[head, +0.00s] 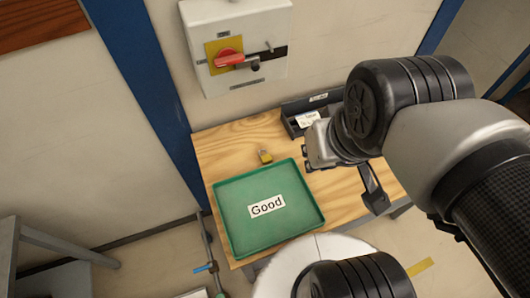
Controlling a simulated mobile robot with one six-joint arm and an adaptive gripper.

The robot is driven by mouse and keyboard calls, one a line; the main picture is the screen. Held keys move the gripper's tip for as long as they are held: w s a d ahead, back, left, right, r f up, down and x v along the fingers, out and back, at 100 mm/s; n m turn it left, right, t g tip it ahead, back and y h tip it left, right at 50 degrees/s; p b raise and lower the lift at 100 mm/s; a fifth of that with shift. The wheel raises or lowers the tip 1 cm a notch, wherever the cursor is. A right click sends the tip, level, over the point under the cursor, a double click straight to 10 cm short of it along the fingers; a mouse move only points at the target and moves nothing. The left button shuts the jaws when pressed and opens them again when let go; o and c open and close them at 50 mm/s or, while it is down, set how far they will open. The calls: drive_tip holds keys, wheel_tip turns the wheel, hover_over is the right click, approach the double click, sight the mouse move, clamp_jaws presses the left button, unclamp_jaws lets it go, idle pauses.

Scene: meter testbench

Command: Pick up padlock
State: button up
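A small padlock (265,157) with a yellowish body lies on the wooden table (225,152), just behind the green tray. My gripper (341,183) hangs over the right part of the table, to the right of the padlock and apart from it. One dark finger shows clearly at its right, and a smaller dark part shows at its left with bare wood between them. It looks open and holds nothing that I can see. My wrist hides part of the gripper.
A green tray (237,232) labelled "Good" fills the table's front left. A dark bin (291,125) with labels stands at the back, partly hidden by my arm. A switch box (205,20) with a red handle is on the wall above.

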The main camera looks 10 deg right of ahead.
sight(267, 159)
drive_tip(key=o, duration=0.4)
drive_tip(key=shift+n+g, duration=0.4)
drive_tip(key=shift+g, duration=0.3)
drive_tip(key=w+f, duration=0.1)
drive_tip(key=w, duration=0.1)
drive_tip(key=w+f, duration=0.1)
drive_tip(key=w, duration=0.2)
drive_tip(key=w+a+f+b, duration=0.1)
drive_tip(key=w, duration=0.2)
drive_tip(key=shift+f, duration=0.35)
drive_tip(key=o, duration=0.4)
drive_tip(key=w+a+f+g+b, duration=0.1)
drive_tip(key=w+f, duration=0.6)
drive_tip(key=shift+a+n, duration=0.3)
drive_tip(key=shift+n, duration=0.1)
drive_tip(key=shift+o, duration=0.5)
drive_tip(key=w+f, duration=0.2)
drive_tip(key=f, duration=0.3)
drive_tip(key=w+a+f+g+b, duration=0.1)
drive_tip(key=w+f, duration=0.1)
drive_tip(key=f, duration=0.3)
drive_tip(key=w+a+f+n+g, duration=0.1)
drive_tip(key=w+f, duration=0.1)
drive_tip(key=f, duration=0.3)
drive_tip(key=shift+w+a+f, duration=0.15)
drive_tip(key=shift+w+a, duration=0.05)
drive_tip(key=shift+w, duration=0.2)
wheel_tip(267, 159, down, 8)
drive_tip(key=b, duration=0.3)
drive_tip(key=shift+b, duration=0.3)
